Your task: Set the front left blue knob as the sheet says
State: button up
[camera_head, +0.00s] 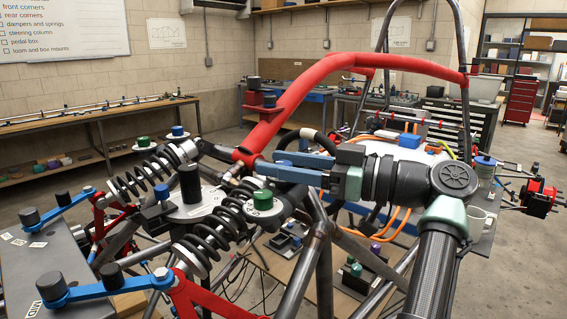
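A blue knob (178,131) stands on a white dial at the far end of the dampers. Another blue knob (161,194) stands beside a black cylinder between the two dampers. Green knobs stand on white dials near the far damper (143,142) and the near damper (263,200). I cannot tell the knobs' settings. Paper sheets hang on the left wall (167,33) and back wall (390,31); their content is too small to read. My gripper (265,160) points left above the chassis, right of the blue knobs and apart from them. Its blue fingers look parted, with nothing held.
A red tube hoop (330,65) arches behind my gripper. Black coil dampers (205,242) and blue arms with black caps (105,288) fill the front left. A whiteboard (65,30) lists chassis areas. A long bench (90,118) runs along the left wall.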

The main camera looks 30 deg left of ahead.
jog(key=shift+d, duration=0.1)
jog(key=d, duration=0.4)
jog(key=w+d+b, duration=0.1)
jog(key=d, duration=0.3)
jog(key=w+d, duration=0.1)
jog(key=d, duration=0.3)
jog(key=shift+w+d, duration=0.25)
jog(key=shift+d, duration=0.05)
